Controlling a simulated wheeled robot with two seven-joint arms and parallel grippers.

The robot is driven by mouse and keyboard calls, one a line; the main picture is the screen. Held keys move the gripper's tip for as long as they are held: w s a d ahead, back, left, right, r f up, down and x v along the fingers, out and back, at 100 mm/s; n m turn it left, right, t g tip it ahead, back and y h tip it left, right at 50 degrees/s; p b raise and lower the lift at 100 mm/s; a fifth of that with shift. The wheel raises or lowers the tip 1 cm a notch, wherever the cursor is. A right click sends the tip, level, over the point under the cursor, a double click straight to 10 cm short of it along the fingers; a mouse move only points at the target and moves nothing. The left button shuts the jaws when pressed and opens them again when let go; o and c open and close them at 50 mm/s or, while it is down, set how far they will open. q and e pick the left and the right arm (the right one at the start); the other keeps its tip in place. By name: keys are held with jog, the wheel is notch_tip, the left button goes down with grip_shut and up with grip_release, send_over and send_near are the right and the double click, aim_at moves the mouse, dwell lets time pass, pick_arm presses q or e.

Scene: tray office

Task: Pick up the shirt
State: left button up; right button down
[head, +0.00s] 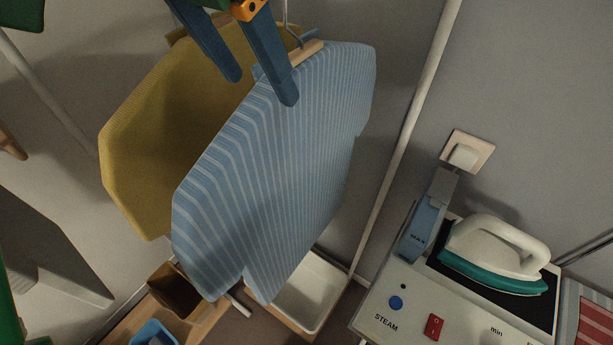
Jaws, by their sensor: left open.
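A blue shirt with pale stripes (275,170) hangs from a wooden hanger (308,52) in the middle of the head view. A mustard-yellow garment (160,135) hangs behind it to the left. My left gripper (264,92) comes in from the top with its two blue fingers spread apart. One finger lies over the shirt's shoulder in the picture, and the other lies in front of the yellow garment. I cannot tell whether the fingers touch the cloth. My right gripper is not in view.
A white pole (412,120) stands right of the shirt. A steam station (410,305) with a teal and white iron (494,255) is at the lower right, below a wall socket (466,156). A white tray (335,292) and a brown box (180,292) lie below the shirt.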

aim_at(254, 106)
pick_arm(q)
notch_tip(254, 106, down, 4)
jog(key=b, duration=0.3)
jog(key=shift+s, duration=0.15)
jog(key=x, duration=0.7)
jog(key=shift+w+b, duration=0.35)
jog(key=shift+w, duration=0.05)
jog(key=shift+r, duration=0.1)
grip_shut()
dwell(0.3)
